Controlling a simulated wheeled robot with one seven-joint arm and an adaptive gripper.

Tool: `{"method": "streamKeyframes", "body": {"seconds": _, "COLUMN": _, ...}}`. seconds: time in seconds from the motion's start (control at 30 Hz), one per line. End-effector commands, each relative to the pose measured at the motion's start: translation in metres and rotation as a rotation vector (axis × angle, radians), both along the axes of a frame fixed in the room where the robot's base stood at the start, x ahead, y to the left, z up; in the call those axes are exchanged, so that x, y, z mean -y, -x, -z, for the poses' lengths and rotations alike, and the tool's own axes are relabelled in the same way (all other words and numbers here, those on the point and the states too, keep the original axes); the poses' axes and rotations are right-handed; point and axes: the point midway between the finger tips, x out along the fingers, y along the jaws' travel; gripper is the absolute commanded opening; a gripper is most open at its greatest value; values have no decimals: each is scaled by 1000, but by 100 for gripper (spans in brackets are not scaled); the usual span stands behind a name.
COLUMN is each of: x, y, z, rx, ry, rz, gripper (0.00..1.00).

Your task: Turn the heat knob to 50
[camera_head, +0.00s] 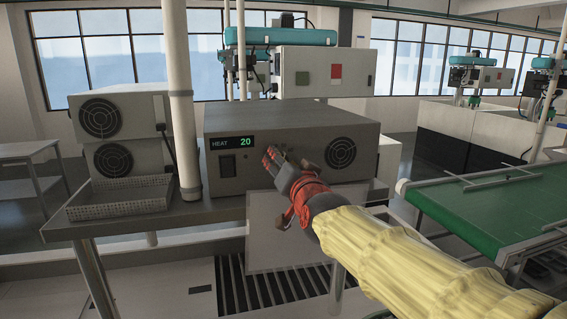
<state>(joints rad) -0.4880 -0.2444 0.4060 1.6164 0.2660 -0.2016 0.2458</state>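The heat control unit (230,175) is a grey metal box on a steel table, with a dark vent fan on the right of its front. Its display (233,142) reads "HEAT 20" in lit digits. A dark switch (227,165) sits below the display. The heat knob is not visible; my gripper covers that part of the panel. I cannot tell whether the fingers touch or hold anything.
Two stacked fan boxes (140,108) stand at the left. A green conveyor (500,205) is at the right. The table front edge (150,222) runs below the unit.

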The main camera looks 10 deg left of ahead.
Motion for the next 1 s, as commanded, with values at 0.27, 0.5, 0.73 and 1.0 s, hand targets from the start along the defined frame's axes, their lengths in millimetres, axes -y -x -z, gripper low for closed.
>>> {"method": "streamKeyframes", "body": {"seconds": 0.27, "x": 1, "y": 2, "z": 0, "rx": 0, "ry": 0, "rz": 0, "gripper": 44}}
{"method": "streamKeyframes", "body": {"seconds": 0.5, "x": 13, "y": 27, "z": -2, "rx": 2, "ry": -1, "rz": -1, "gripper": 44}}
{"method": "streamKeyframes", "body": {"seconds": 0.73, "x": 32, "y": 68, "z": -2, "rx": 2, "ry": -2, "rz": 0, "gripper": 44}}
{"method": "streamKeyframes", "body": {"seconds": 1.0, "x": 47, "y": 102, "z": -2, "rx": 1, "ry": -1, "rz": 0, "gripper": 44}}
